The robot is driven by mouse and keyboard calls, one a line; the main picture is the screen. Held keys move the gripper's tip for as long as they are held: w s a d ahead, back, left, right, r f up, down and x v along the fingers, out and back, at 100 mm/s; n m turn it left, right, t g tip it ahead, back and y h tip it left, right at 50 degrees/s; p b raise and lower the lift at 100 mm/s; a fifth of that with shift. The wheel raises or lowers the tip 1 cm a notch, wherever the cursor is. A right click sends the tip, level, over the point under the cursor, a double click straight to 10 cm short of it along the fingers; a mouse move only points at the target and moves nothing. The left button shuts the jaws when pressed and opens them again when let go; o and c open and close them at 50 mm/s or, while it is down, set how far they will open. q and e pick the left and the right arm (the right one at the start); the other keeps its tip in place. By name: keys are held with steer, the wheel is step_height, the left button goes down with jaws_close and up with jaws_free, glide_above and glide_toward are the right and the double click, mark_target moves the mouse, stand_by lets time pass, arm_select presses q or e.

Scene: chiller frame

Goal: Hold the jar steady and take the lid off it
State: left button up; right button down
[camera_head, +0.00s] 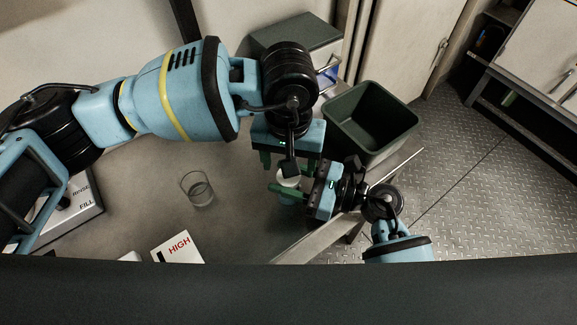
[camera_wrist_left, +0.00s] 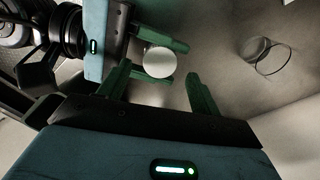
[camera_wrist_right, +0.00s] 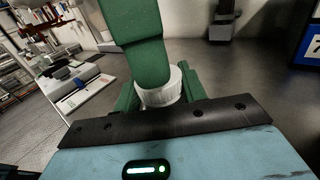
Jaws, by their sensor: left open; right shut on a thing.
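The jar (camera_head: 287,198) stands near the edge of the grey worktop, with its round white lid (camera_head: 289,181) on top. In the left wrist view the lid (camera_wrist_left: 158,62) shows as a plain white disc. My right gripper (camera_head: 284,192) comes in from the right and is shut on the jar, below the lid. My left gripper (camera_head: 287,163) points down above the jar, open and empty. Its fingers are apart on either side, not touching the lid as far as I can see. In the right wrist view, a green finger partly hides the ribbed white lid (camera_wrist_right: 163,92).
An empty glass beaker (camera_head: 198,190) stands left of the jar. A HIGH sign (camera_head: 178,247) lies at the worktop's front. A dark green open bin (camera_head: 372,118) stands to the right, and a grey-green box (camera_head: 296,36) behind. The worktop between beaker and jar is clear.

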steer(key=c, duration=0.7)
jaws_free()
